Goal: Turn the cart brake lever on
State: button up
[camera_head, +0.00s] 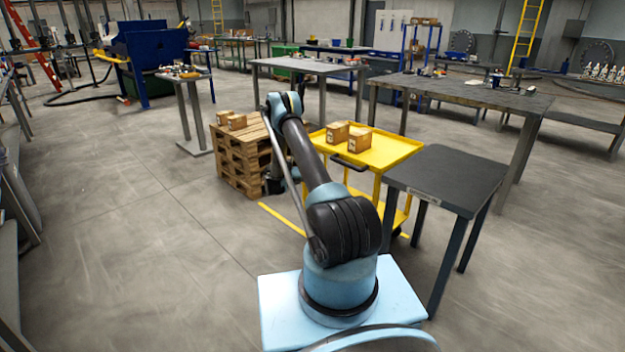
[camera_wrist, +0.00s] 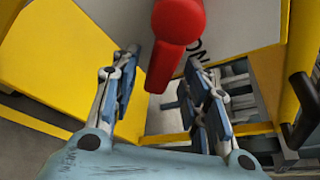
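The red brake lever (camera_wrist: 168,52) shows in the wrist view, with a rounded red knob at its upper end and a straight bar pointing down the picture. Behind it is a grey plate (camera_wrist: 232,22) with dark letters, partly hidden, that seem to read "ON". My gripper (camera_wrist: 161,58) is open, one finger on each side of the lever, with gaps visible on both sides. How far the lever is in depth from the fingertips I cannot tell. The yellow cart (camera_head: 385,152) stands beyond my arm in the head view; the lever is hidden there.
Two cardboard boxes (camera_head: 359,140) sit on the cart top. A black handle (camera_wrist: 305,95) sticks out at right in the wrist view. A wooden pallet stack (camera_head: 238,158) stands left of the cart, a dark table (camera_head: 447,178) right of it. Floor at left is clear.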

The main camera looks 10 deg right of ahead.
jog(key=v, duration=1.2)
